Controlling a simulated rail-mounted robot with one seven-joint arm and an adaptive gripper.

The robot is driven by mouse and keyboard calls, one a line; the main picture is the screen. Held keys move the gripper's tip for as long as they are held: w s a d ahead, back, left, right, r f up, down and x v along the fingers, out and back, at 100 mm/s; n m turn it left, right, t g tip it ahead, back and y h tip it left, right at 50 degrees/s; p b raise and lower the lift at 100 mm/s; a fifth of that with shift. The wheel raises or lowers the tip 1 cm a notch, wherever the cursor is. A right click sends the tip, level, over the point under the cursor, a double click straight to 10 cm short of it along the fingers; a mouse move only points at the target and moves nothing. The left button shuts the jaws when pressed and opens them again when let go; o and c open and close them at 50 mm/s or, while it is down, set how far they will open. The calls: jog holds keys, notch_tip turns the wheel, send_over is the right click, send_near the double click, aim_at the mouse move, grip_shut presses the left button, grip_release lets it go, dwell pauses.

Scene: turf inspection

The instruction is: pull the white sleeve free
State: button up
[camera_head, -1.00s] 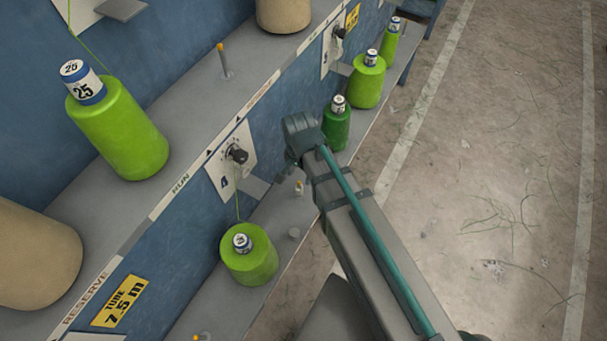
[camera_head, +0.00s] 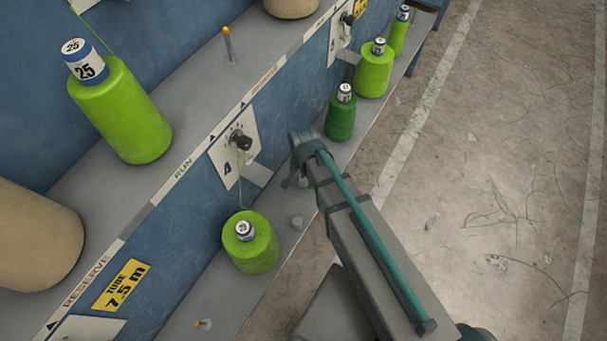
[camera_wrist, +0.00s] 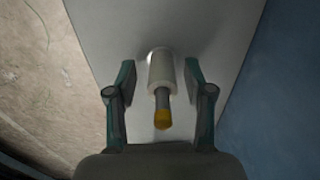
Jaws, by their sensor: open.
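The white sleeve (camera_wrist: 161,72) sits around a grey peg with a yellow tip (camera_wrist: 162,119) in the wrist view. The peg stands out from the grey lower shelf (camera_wrist: 115,30). My gripper (camera_wrist: 160,80) is open, with one teal finger on each side of the sleeve and a visible gap on both sides. In the head view my gripper (camera_head: 294,178) is low over the lower shelf, between the dark green cone (camera_head: 342,115) and a lime cone (camera_head: 250,243). There the sleeve is mostly hidden by my gripper.
A lime thread runs from the dial plate (camera_head: 235,150) to the near lime cone. More lime cones (camera_head: 374,72) stand farther along. The floor (camera_head: 480,200) at right is open.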

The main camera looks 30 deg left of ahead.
jog(key=shift+c, duration=0.3)
grip_shut()
jog(key=shift+r, duration=0.3)
jog(key=shift+r+p, duration=0.35)
jog(key=shift+p, duration=0.1)
jog(key=shift+d+r+p, duration=0.1)
jog(key=shift+r+p, duration=2.5)
jog(key=shift+r, duration=1.1)
jog(key=shift+r, duration=0.35)
jog(key=shift+r+p, duration=0.5)
jog(key=shift+p, duration=0.05)
jog(key=shift+r+p, duration=1.65)
jog(key=shift+r, duration=0.8)
